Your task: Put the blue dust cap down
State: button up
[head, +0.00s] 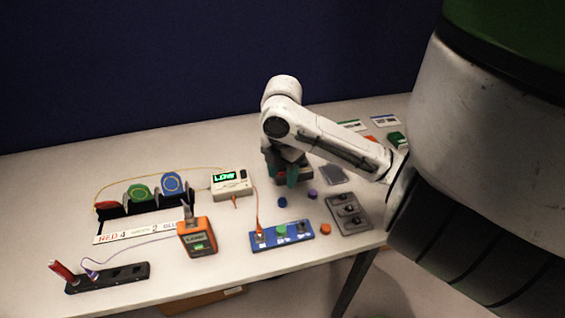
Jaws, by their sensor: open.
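A small blue dust cap (282,202) rests on the white table, in front of my gripper. My gripper (284,176) points down over the table, just behind the blue cap in the picture, with teal-green fingers. It is open, and I see nothing held between the fingers. The fingers appear apart from the blue cap. A purple cap (312,194) lies to the right of the blue one. An orange cap (325,229) lies nearer the front edge.
A blue panel (265,240) and a grey tray (349,213) stand in front. A meter reading "LOW" (231,186) is on the left. An orange device (197,239), a spool rack (146,207) and a black holder (110,278) stand further left. Thin cables cross the table.

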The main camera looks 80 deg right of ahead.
jog(key=shift+r, duration=1.5)
